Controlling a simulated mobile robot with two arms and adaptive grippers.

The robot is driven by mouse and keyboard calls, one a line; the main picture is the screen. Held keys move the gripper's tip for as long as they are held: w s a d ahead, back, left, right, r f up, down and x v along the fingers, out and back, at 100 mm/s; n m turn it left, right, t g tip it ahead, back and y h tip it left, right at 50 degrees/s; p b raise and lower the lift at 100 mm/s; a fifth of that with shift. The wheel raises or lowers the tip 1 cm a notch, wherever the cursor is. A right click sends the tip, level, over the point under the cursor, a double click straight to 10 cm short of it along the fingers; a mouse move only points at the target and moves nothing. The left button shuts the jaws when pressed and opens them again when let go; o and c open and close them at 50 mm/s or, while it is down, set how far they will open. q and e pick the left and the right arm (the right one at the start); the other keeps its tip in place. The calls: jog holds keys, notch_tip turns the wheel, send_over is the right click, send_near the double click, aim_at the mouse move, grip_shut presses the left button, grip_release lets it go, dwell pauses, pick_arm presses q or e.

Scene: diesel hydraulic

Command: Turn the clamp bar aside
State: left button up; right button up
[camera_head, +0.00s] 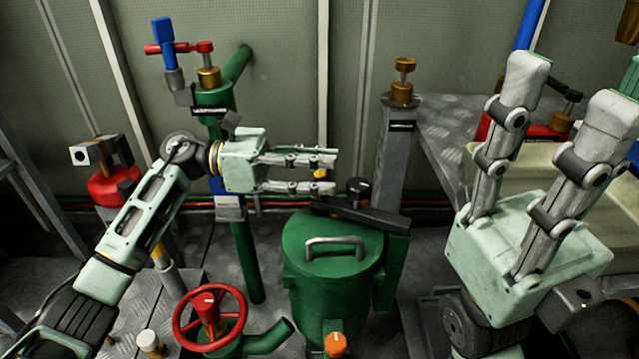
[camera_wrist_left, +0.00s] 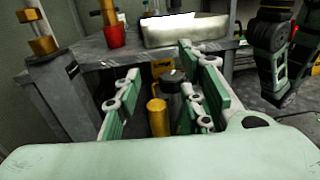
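The clamp bar (camera_head: 365,215) is a dark flat bar lying across the top rear of the green lidded canister (camera_head: 332,262). A black knob (camera_head: 358,188) stands up at the bar. My left gripper (camera_head: 333,172) is open and empty, pointing right, above and left of the bar. A small yellow-topped part (camera_head: 320,174) shows between its fingers. The left wrist view shows a brass cylinder (camera_wrist_left: 157,117) and a dark knob (camera_wrist_left: 172,85) between the open fingers. Whether the fingers touch them I cannot tell. My right gripper (camera_head: 570,93) is open, fingers up, far to the right.
A green valve pipe (camera_head: 213,100) with red and blue handles stands behind my left arm. A grey post (camera_head: 400,150) with a brass knob stands behind the canister. A red handwheel (camera_head: 210,320) is at front left. A grey table (camera_head: 450,115) is at right.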

pick_arm(q)
jog(key=shift+r, duration=2.15)
